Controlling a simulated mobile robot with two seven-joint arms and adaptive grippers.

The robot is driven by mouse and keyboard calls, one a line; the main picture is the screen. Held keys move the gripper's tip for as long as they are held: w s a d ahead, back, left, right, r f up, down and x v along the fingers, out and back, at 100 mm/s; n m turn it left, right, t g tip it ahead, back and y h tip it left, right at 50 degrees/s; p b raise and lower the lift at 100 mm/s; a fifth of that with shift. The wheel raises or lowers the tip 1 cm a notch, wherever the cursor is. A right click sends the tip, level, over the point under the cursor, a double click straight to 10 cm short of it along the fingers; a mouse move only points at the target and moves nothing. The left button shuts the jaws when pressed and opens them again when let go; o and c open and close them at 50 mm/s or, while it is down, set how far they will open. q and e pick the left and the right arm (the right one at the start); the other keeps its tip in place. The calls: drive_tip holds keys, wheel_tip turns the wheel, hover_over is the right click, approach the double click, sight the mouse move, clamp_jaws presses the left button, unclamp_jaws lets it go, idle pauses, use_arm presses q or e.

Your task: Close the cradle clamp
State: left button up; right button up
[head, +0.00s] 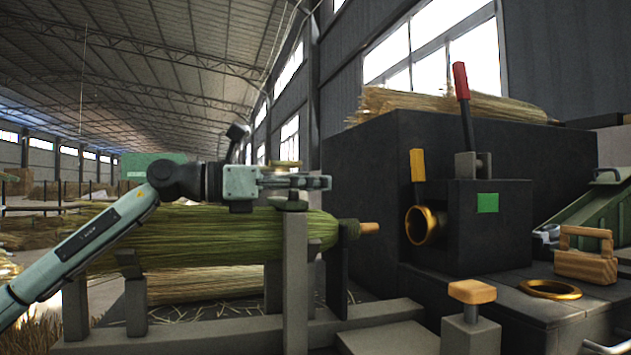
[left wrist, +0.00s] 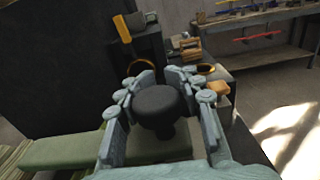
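My left gripper (head: 322,182) is level above the broom head, pointing right, near the top of a grey cradle post (head: 295,280). In the left wrist view my left gripper (left wrist: 157,72) has its fingers apart. A dark round knob (left wrist: 158,103) sits between them, and I see no firm contact. A green bar (left wrist: 80,150) runs under the fingers; I cannot tell if it belongs to the clamp. The green straw bundle (head: 200,238) lies level in the cradle (head: 225,330). The clamp itself is largely hidden by my gripper. My right gripper is out of view.
A dark machine block (head: 490,235) with a brass ring, a red lever (head: 461,80) and a yellow lever (head: 417,165) stands to the right. A wooden-topped knob (head: 472,292), a brass ring (head: 550,289) and a wooden block (head: 585,262) are on the right-hand bench.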

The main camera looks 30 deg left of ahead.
use_arm(q)
drive_tip(key=shift+o, duration=1.4)
drive_tip(key=shift+r, duration=0.1)
wheel_tip(320, 180, up, 10)
drive_tip(key=shift+s, duration=0.1)
